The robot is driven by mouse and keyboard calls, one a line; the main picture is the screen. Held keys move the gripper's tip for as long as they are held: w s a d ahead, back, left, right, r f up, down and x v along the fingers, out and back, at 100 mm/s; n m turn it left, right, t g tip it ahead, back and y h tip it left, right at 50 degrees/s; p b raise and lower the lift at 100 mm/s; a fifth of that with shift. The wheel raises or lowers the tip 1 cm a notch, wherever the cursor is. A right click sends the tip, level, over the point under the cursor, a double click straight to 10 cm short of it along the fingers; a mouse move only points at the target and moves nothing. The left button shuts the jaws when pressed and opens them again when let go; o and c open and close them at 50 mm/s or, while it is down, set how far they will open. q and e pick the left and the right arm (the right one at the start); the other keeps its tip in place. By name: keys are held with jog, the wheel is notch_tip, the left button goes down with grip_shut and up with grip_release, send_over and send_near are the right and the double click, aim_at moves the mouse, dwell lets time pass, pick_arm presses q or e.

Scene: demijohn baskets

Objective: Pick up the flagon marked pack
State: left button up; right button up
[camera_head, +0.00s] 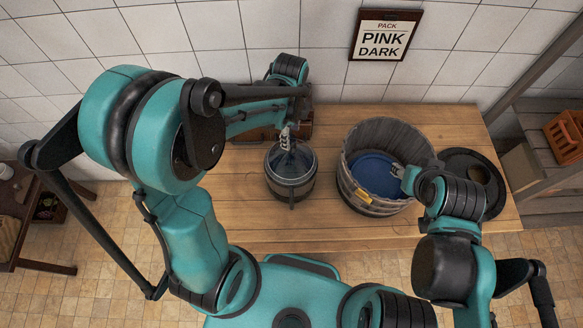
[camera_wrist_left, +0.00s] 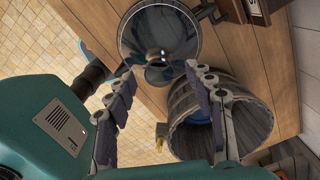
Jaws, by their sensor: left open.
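A dark, glassy round vessel (camera_head: 291,178), perhaps a flagon, stands on the wooden table with dark bands around it. No pack mark or pink colour is readable on it. In the left wrist view the vessel (camera_wrist_left: 158,35) shows beyond the fingertips. My left gripper (camera_head: 288,137) is over the vessel's far side, with fingers spread and nothing between them. It also shows in the left wrist view (camera_wrist_left: 160,74). My right gripper (camera_head: 398,171) is at the right rim of a wooden tub (camera_head: 357,195); its fingers are too small to read.
A brown wooden box (camera_head: 262,134) stands behind the vessel. The table's (camera_head: 235,205) front left is clear.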

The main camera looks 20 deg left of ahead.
aim_at(291, 139)
pick_arm(q)
notch_tip(291, 139, down, 3)
jog(key=shift+s+f, duration=0.1)
jog(key=shift+f, duration=0.1)
jog(key=shift+c, duration=0.4)
grip_shut()
jog(key=shift+r, duration=0.1)
notch_tip(291, 139, up, 10)
dwell(0.4)
